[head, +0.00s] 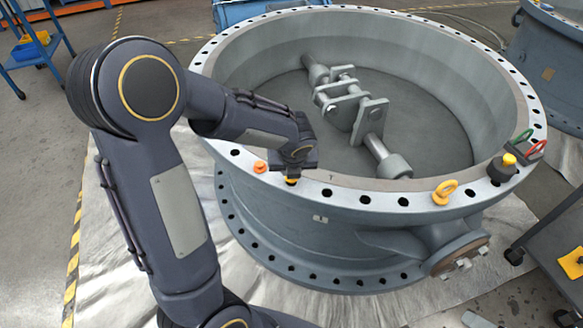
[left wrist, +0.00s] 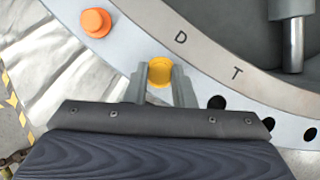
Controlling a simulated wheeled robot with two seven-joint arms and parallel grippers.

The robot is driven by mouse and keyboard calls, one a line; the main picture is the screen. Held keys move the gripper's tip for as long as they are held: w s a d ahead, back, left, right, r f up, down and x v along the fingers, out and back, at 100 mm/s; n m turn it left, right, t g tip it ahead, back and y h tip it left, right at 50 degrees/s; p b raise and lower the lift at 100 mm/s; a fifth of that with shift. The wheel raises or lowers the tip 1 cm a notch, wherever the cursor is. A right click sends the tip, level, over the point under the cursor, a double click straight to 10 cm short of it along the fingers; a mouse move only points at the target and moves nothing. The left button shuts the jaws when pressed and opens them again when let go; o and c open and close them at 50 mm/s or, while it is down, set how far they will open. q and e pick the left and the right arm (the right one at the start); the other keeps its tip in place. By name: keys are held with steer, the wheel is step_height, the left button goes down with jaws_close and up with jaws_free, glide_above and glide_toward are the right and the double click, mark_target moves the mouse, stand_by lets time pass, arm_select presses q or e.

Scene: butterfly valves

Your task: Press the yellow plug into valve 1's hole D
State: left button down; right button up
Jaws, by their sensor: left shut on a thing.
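Valve 1 is the big grey ring-shaped body (head: 300,205) with a flange full of holes. My left gripper (head: 291,174) is over the near left part of the flange. In the left wrist view its two fingers (left wrist: 161,88) are shut on the yellow plug (left wrist: 159,72), one on each side. In the head view only a bit of the plug (head: 291,181) shows under the gripper. My right gripper is not in view.
An orange plug (left wrist: 95,22) sits in the flange to the left of the yellow one. Open holes (left wrist: 217,102) follow to the right, past the letter T. A yellow lifting eye (head: 444,190) and a black yellow-topped device (head: 503,165) stand on the flange at the right.

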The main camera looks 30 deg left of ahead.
arm_select(q)
steer(key=shift+r+p, duration=0.25)
steer(key=shift+p, duration=0.4)
stand_by(1.0)
steer(key=shift+f+b, duration=0.5)
steer(key=shift+f, duration=0.45)
stand_by(1.3)
steer(key=shift+f, duration=0.3)
steer(key=c, duration=0.7)
jaws_free()
steer(key=shift+o, duration=0.2)
steer(key=shift+r, duration=0.1)
step_height(320, 180, up, 6)
steer(key=p, duration=0.5)
steer(key=shift+p, duration=0.35)
